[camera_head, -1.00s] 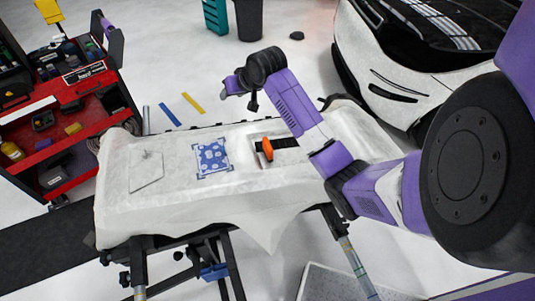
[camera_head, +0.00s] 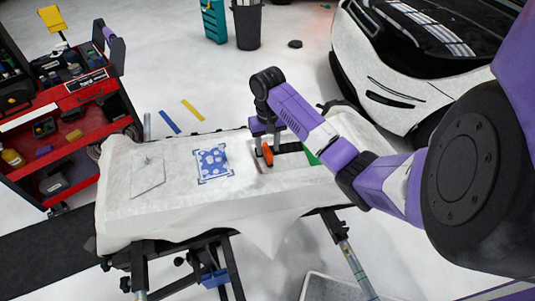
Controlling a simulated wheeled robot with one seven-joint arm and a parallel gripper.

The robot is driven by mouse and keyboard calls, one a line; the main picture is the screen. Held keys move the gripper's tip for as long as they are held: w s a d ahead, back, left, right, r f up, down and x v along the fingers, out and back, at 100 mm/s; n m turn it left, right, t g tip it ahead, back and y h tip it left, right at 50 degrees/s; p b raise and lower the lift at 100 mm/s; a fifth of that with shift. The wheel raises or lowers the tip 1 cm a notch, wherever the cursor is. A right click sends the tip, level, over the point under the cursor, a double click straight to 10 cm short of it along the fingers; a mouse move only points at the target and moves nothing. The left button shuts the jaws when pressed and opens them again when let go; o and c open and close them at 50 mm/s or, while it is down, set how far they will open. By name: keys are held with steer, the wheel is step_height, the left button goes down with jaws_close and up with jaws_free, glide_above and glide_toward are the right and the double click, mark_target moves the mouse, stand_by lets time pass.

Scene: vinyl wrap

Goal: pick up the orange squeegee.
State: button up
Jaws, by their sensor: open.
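The orange squeegee (camera_head: 267,154) lies on the white-covered table (camera_head: 225,215), right of the blue patterned sheet. My gripper (camera_head: 262,140) points down just behind and above the squeegee, close to it. The gripper is open, though its fingers are small and partly hidden by the wrist. I cannot tell whether the fingers touch the squeegee or stand around it.
A blue patterned sheet (camera_head: 213,162) and a pale flat panel (camera_head: 148,176) lie on the left of the table. A black strip (camera_head: 289,147) and a green piece (camera_head: 311,157) lie right of the squeegee. A red tool cart (camera_head: 60,140) stands left, a white car (camera_head: 385,85) behind right.

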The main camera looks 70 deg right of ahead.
mark_target(267, 148)
steer(key=shift+f, duration=1.45)
steer(key=shift+c, duration=0.4)
jaws_close()
steer(key=shift+r, duration=0.1)
step_height(267, 148, up, 20)
steer(key=p, duration=0.7)
steer(key=shift+w, duration=0.1)
